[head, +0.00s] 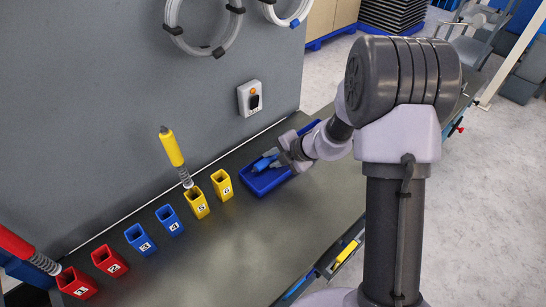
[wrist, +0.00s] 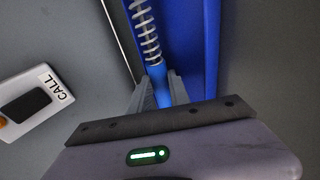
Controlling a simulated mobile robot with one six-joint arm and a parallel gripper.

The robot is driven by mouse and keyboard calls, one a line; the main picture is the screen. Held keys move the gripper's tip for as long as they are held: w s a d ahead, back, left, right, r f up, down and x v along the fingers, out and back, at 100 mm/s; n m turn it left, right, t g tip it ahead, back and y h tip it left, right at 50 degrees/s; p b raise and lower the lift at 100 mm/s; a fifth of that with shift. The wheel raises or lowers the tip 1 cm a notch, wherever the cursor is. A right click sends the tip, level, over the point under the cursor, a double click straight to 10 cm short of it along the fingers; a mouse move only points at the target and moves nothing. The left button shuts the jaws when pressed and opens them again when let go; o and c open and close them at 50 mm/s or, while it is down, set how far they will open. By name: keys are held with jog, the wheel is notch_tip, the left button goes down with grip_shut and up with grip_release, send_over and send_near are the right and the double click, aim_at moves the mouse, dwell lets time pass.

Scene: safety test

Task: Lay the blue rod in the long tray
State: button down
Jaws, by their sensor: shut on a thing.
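The blue rod (head: 265,163) is held in my gripper (head: 281,158) over the long blue tray (head: 264,189), beside the wall. In the wrist view my gripper (wrist: 158,92) has its two fingers closed around the rod's smooth blue part. The rod's pale coiled spring (wrist: 147,38) extends up the picture, along the left side of the tray (wrist: 211,55). The rod lies roughly along the tray's length. I cannot tell whether it touches the tray floor. My gripper and arm hide part of the tray in the head view.
Numbered holders stand in a row: red (head: 109,261), blue (head: 140,239) and yellow (head: 222,185). A yellow rod (head: 172,148) stands in holder 5 and a red rod (head: 24,247) in holder 1. A call box (head: 250,98) is on the wall above the tray. The bench front is clear.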

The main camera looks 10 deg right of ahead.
jog(key=c, duration=1.1)
grip_release()
jog(key=shift+c, duration=0.2)
jog(key=shift+f, duration=0.1)
jog(key=shift+s, duration=0.1)
jog(key=p+v, duration=0.8)
jog(key=v, duration=0.9)
jog(key=shift+r+p, duration=0.3)
